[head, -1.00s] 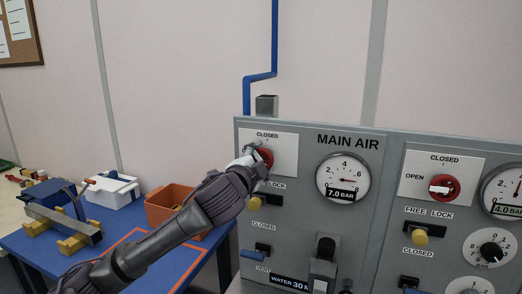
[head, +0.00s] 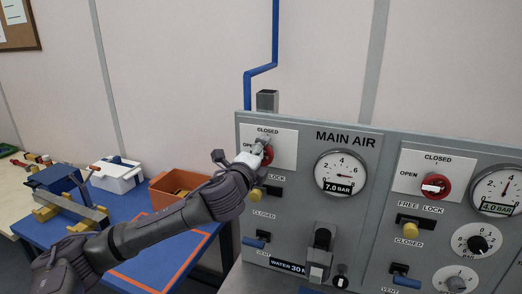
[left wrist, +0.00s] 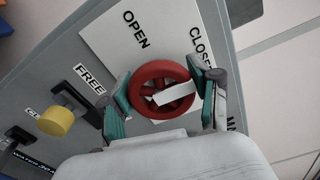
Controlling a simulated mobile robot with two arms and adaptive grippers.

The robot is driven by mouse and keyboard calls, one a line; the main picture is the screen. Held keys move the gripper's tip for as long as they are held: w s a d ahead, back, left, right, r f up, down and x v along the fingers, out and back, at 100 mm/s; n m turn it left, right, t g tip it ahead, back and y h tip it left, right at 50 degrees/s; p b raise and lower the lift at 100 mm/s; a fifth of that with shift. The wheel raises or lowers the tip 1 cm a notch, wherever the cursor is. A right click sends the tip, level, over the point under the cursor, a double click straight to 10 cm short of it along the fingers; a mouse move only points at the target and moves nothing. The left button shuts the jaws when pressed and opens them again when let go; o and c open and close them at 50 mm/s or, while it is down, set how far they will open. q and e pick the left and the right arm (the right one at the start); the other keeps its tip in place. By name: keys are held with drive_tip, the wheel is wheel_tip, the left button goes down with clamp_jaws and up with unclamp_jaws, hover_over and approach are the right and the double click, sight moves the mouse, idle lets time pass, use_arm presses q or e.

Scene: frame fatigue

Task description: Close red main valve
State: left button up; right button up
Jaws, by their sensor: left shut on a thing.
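The red main valve (head: 267,156) is a round red handwheel on a white plate at the upper left of the MAIN AIR panel. It also shows in the left wrist view (left wrist: 138,82), with a white bar across its middle. The bar runs roughly along the panel's upright direction there. My left gripper (head: 259,151) is shut on the wheel. Its teal-padded fingers (left wrist: 165,98) lie on opposite sides of the rim. In the head view the gripper hides part of the wheel and the OPEN label. My right gripper is in no view.
A second red valve (head: 436,187) sits on the panel's right half, beside a CLOSED label. A 7.0 BAR gauge (head: 341,172) is right of the main valve. Below it, a yellow lock knob (head: 257,194) is close to my arm. A blue table (head: 180,240) holds an orange bin (head: 165,190).

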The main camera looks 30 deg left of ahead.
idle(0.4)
use_arm(q)
drive_tip(key=o, duration=1.2)
drive_tip(key=shift+c, duration=0.2)
drive_tip(key=shift+s, duration=0.15)
drive_tip(key=v, duration=1.1)
drive_tip(key=shift+s, duration=0.35)
drive_tip(key=shift+f, duration=0.15)
